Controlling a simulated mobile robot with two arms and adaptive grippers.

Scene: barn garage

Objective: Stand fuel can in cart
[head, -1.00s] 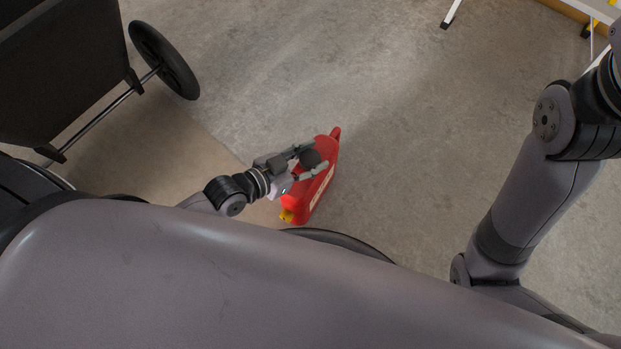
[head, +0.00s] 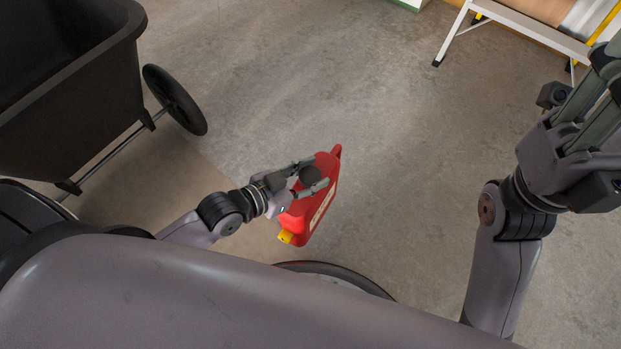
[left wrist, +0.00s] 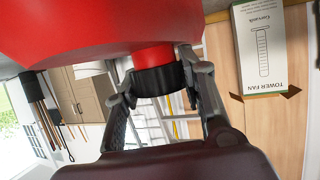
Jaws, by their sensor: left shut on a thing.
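The red fuel can (head: 318,205) has a yellow spout cap at its lower end in the head view. My left gripper (head: 312,178) is shut on its black cap. The left wrist view shows the black cap (left wrist: 158,80) between the fingertips (left wrist: 160,92), with the red can body (left wrist: 100,25) filling the top of the picture. I cannot tell whether the can's base touches the floor. The black cart (head: 85,120) stands at the upper left, apart from the can. My right gripper (head: 590,125) is at the right edge, its fingertips unclear.
The cart's wheel (head: 175,100) faces the open concrete floor (head: 400,130), which is clear in the middle. A white stepladder (head: 510,35) stands at the upper right. The left wrist view shows a tower fan box (left wrist: 262,50).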

